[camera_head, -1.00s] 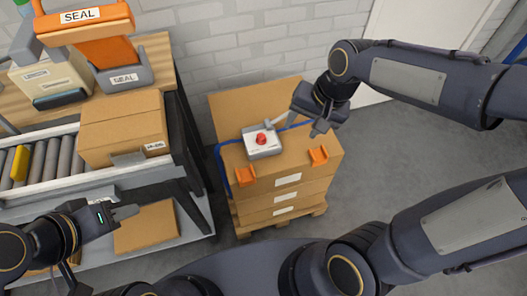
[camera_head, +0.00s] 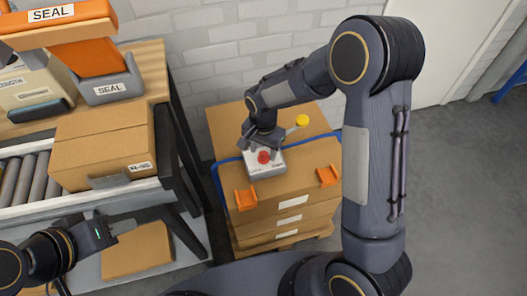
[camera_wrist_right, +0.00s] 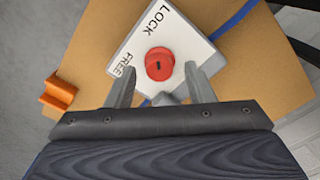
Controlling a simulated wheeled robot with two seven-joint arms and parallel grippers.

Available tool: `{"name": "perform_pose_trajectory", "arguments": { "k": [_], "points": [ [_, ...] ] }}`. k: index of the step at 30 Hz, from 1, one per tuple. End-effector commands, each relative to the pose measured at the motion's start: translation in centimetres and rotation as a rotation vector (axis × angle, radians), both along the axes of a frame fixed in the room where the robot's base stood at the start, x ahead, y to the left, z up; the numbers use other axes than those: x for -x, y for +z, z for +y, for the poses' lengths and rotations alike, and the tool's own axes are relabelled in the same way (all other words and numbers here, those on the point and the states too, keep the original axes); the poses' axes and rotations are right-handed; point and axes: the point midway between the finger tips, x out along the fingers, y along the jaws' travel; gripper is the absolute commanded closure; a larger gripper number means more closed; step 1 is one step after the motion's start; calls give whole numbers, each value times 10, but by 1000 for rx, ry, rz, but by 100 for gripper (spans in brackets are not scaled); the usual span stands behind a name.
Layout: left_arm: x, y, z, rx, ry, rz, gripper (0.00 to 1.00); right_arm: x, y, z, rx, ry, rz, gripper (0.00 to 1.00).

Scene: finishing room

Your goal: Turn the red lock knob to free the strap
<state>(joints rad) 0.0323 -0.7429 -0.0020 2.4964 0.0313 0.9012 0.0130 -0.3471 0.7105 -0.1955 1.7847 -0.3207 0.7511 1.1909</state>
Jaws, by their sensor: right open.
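The red lock knob (camera_head: 263,157) sits on a white-topped grey box (camera_head: 271,170) on the stacked cartons. In the right wrist view the knob (camera_wrist_right: 159,64) carries a short dark mark, with LOCK and FREE printed on the plate (camera_wrist_right: 187,45) around it. My right gripper (camera_wrist_right: 159,75) is open, its fingers on either side just short of the knob, with nothing between them. In the head view my right gripper (camera_head: 263,141) is over the box and partly hides it. The blue strap (camera_wrist_right: 232,20) runs beneath the box. My left gripper (camera_head: 125,226) is far left, away from the cartons.
Orange corner pieces (camera_head: 246,198) (camera_head: 327,176) sit on the front edge of the top carton (camera_head: 295,180). A lever with a yellow end (camera_head: 302,121) sticks out behind the box. A roller bench with a carton (camera_head: 105,155) stands left.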

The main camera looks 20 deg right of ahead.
Motion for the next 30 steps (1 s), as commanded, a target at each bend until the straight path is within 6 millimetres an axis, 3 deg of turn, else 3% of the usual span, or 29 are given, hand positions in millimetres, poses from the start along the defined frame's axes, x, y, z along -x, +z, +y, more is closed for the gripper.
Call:
{"name": "perform_pose_trajectory", "arguments": {
  "k": [11, 21, 30],
  "points": [
    [0, -1, 0, 0, 0, 0, 64, 0, -9, 0, -1, 0, 1, 52],
    [0, -1, 0, 0, 0, 0, 64, 0, -9, 0, -1, 0, 1, 95],
    [0, -1, 0, 0, 0, 0, 64, 0, -8, 0, -1, 32, 0, 96]
  ]
}}
